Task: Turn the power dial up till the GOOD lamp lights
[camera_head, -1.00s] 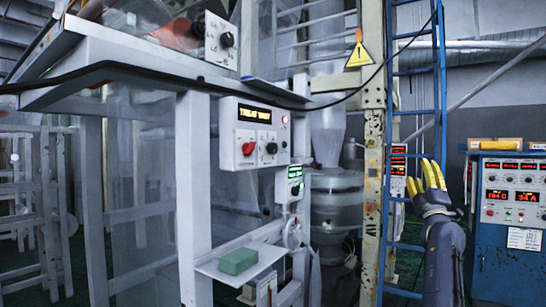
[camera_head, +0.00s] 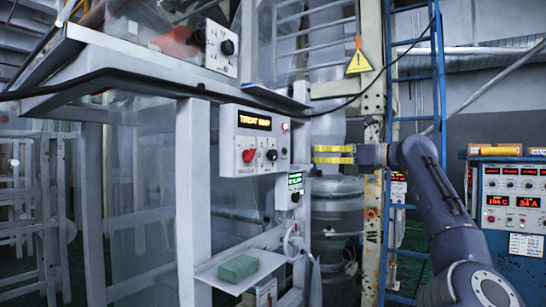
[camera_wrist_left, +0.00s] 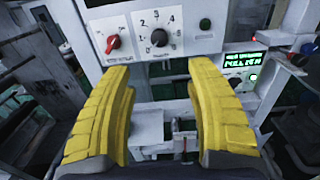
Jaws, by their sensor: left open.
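A pale control panel (camera_head: 254,139) carries an amber text display, a red knob (camera_head: 249,155) and a black dial (camera_head: 271,155). In the left wrist view the black dial (camera_wrist_left: 159,38) has a numbered scale and the red knob (camera_wrist_left: 113,42) is left of it. A dark green round part (camera_wrist_left: 205,24) sits right of the dial. I cannot read which lamp is GOOD. My left gripper (camera_head: 318,154) points left toward the panel, open and empty, apart from the dial. Its yellow fingertips (camera_wrist_left: 166,74) show below the dial in the wrist view. My right gripper is not seen.
A small box with a green display (camera_head: 290,188) hangs below the panel's right side. A blue ladder (camera_head: 440,80) and worn post stand right. A blue cabinet (camera_head: 512,260) with red readouts is at far right.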

